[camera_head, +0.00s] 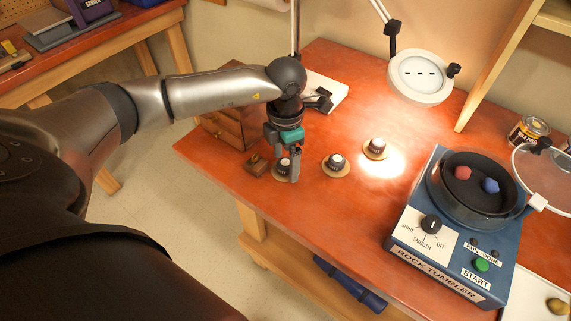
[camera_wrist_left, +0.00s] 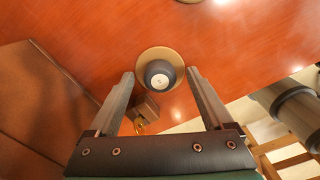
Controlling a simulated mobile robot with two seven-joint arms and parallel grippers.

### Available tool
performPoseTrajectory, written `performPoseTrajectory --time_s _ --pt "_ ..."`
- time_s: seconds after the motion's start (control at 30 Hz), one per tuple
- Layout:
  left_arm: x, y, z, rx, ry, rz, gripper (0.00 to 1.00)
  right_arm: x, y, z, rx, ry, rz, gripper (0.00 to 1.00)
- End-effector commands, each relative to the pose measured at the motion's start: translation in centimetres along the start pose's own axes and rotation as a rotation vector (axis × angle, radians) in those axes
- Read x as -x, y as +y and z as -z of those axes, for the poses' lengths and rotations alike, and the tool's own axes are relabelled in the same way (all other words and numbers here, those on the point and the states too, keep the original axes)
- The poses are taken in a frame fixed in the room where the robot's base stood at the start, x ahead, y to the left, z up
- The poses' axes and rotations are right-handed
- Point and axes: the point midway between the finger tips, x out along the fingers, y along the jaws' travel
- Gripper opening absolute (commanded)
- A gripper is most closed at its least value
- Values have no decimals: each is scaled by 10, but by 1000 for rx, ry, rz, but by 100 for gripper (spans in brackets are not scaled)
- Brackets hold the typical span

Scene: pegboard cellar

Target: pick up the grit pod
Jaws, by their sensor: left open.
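Three small dark pods with pale tops stand upright on round tan discs on the red-brown bench: a left one (camera_head: 283,168), a middle one (camera_head: 335,162) and a right one (camera_head: 376,146). I cannot read their labels, so I cannot tell which is the grit pod. My left gripper (camera_head: 284,163) points down over the left pod, its fingers partly hiding it. In the left wrist view the jaws (camera_wrist_left: 160,82) are open and empty, with a pod (camera_wrist_left: 160,74) centred between the fingertips and its disc around it. My right gripper is not in view.
A blue rock tumbler (camera_head: 450,235) fills the right side. A ring lamp (camera_head: 420,78) hangs behind. The bench front edge is near.

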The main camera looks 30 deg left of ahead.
Motion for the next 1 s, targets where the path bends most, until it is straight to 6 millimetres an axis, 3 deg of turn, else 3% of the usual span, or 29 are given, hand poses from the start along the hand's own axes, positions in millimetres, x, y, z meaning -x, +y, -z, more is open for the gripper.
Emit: performPoseTrajectory --time_s 0.13,0.83,1.0 --pt "0 0 0 0 0 0 79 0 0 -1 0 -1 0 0" --pt "1 0 0 1 1 0 0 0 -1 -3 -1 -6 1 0" --pt "1 0 0 1 0 0 0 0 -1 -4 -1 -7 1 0"
